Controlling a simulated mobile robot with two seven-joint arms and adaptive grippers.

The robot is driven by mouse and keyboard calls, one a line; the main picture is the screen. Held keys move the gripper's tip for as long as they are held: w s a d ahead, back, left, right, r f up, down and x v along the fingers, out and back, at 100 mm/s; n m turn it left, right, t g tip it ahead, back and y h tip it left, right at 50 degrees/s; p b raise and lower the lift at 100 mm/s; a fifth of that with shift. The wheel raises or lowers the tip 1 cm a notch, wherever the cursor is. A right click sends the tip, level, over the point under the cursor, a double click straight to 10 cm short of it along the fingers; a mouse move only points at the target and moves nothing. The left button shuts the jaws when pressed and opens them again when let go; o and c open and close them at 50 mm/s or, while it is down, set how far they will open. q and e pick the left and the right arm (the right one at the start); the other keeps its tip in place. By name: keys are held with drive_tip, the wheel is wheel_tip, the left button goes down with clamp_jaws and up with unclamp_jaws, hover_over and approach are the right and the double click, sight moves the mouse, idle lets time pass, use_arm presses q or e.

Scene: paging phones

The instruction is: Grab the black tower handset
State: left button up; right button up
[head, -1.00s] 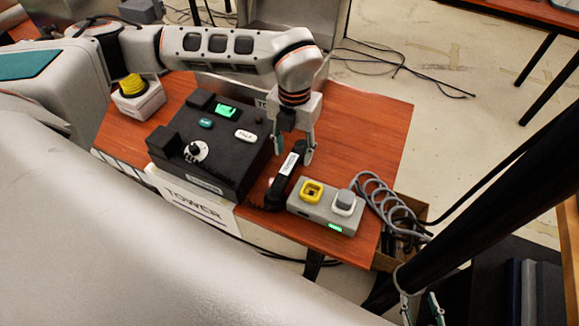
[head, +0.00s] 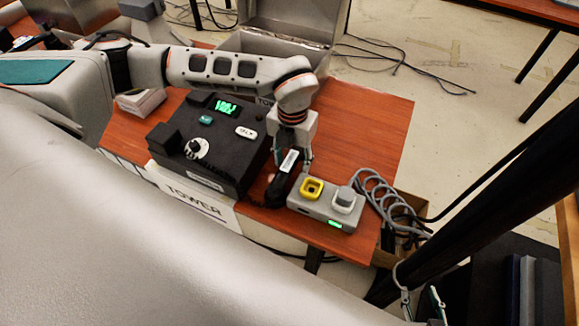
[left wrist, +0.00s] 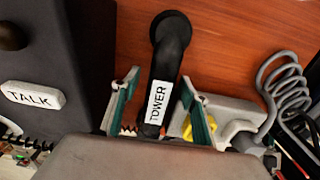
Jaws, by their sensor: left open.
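The black tower handset (head: 284,186) lies on the table between the black phone base and a grey box. In the left wrist view the handset (left wrist: 166,62) carries a white TOWER label. My left gripper (head: 302,163) is low over the handset. In the left wrist view its green-padded fingers (left wrist: 160,108) are open, one on each side of the handset, with gaps showing. The handset's near end is hidden by the gripper body. The black phone base (head: 212,145) has a lit green screen. My right gripper (head: 421,304) is apart from the handset, with its fingers spread and empty.
The grey box (head: 325,206) with yellow and grey buttons sits close right of the handset. A coiled grey cable (head: 378,203) hangs by the table's right edge. A white TOWER sign (head: 194,203) is in front. The table (head: 372,125) is bare at the back right.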

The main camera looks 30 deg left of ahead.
use_arm(q)
drive_tip(key=shift+f, duration=0.2)
idle(0.3)
clamp_jaws()
drive_tip(key=shift+r, duration=0.1)
